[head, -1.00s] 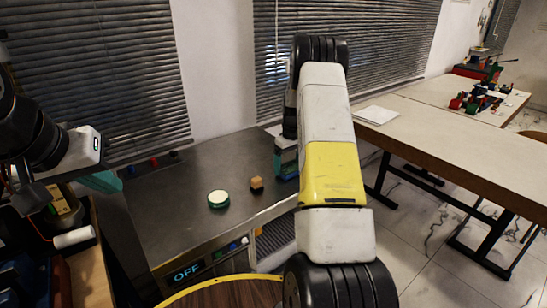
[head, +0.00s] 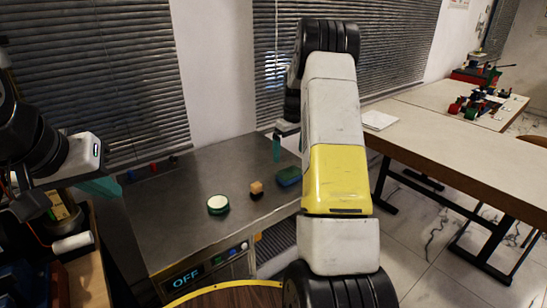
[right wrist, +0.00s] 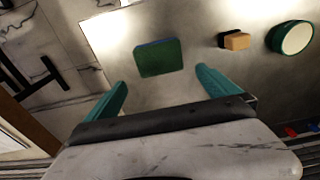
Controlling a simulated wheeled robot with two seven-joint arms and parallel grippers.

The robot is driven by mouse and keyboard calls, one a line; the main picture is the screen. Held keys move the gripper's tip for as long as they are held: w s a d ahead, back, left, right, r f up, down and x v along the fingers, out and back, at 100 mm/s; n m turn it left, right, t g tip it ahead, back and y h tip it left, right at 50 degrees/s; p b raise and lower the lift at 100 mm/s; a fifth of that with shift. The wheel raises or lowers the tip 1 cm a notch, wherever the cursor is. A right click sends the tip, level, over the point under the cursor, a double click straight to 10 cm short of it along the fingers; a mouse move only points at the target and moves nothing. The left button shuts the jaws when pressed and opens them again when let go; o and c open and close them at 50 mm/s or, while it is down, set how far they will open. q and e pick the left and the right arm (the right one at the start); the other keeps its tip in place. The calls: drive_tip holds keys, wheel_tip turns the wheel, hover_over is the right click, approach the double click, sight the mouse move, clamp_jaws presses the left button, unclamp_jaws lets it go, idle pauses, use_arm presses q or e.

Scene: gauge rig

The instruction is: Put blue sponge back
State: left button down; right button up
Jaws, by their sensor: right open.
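The blue sponge (head: 289,176), with a green face, lies flat on the metal table by its right edge. It also shows in the right wrist view (right wrist: 158,57), green face up with a blue edge, ahead of the fingertips. My right gripper (right wrist: 160,88) is open and empty, above the table and apart from the sponge. In the head view, one teal finger of the right gripper (head: 277,148) shows beside my arm. My left gripper (head: 102,187) hangs at the left, and its finger gap cannot be made out.
On the metal table (head: 170,225) stand a round green-and-white piece (head: 218,204) and a small tan-and-black block (head: 257,189). An OFF display (head: 187,278) is on its front. Shelves with items stand at left, a long table (head: 450,130) at right.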

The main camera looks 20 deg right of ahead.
drive_tip(key=s+a+r+m+t+y, duration=0.1)
drive_tip(key=s+a+r+t, duration=0.1)
drive_tip(key=s+a+r, duration=0.55)
drive_tip(key=s+a+r+m+t, duration=0.1)
drive_tip(key=s+a+r, duration=0.3)
drive_tip(key=s+r, duration=0.65)
drive_tip(key=s+a+r+t, duration=0.1)
drive_tip(key=s+a, duration=0.2)
drive_tip(key=s, duration=0.5)
drive_tip(key=s+a+r+m+t+y, duration=0.1)
drive_tip(key=s+a, duration=0.2)
drive_tip(key=s, duration=0.6)
drive_tip(key=shift+a, duration=0.4)
